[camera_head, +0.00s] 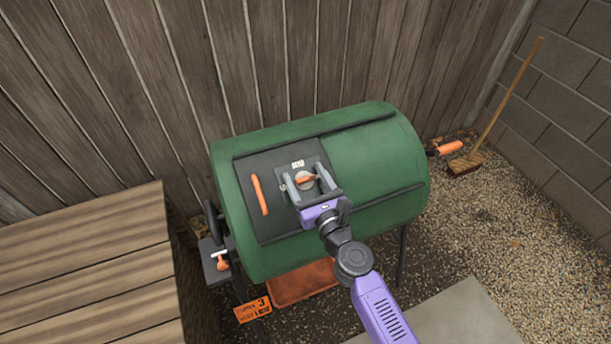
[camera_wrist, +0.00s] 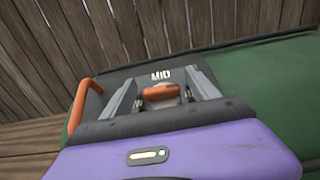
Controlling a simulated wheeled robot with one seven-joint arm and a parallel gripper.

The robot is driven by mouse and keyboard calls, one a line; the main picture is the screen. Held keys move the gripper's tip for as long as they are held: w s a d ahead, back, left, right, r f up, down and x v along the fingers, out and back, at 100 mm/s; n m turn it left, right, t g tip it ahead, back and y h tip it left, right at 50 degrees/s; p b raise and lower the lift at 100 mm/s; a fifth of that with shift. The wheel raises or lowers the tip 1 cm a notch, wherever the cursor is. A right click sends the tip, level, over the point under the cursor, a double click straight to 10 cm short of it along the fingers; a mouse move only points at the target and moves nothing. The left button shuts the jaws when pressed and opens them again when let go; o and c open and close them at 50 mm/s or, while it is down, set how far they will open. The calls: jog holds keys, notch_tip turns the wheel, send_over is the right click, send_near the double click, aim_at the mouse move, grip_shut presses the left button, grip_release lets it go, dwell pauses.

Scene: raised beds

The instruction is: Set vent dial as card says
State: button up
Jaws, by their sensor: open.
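The vent dial has an orange bar knob (camera_head: 305,179) on a pale round base, set on the dark hatch panel (camera_head: 250,167) of a green drum. The knob lies roughly crosswise in the wrist view (camera_wrist: 160,91). A label above it reads MID (camera_wrist: 161,76); other marks beside the dial are partly hidden by my fingers. My gripper (camera_head: 304,172) is open, one finger on either side of the knob; I cannot tell whether either touches it. In the wrist view my gripper (camera_wrist: 162,74) also straddles it. An orange card (camera_head: 252,309) hangs below the drum, its lettering tilted and too small to read.
An orange handle (camera_head: 259,195) stands out left of the dial. A wooden deck (camera_head: 85,270) is at left, a broom (camera_head: 508,95) at right. Gravel at right is mostly clear.

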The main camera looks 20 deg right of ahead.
jog(key=shift+w, duration=0.1)
jog(key=c, duration=1.4)
jog(key=shift+o, duration=0.2)
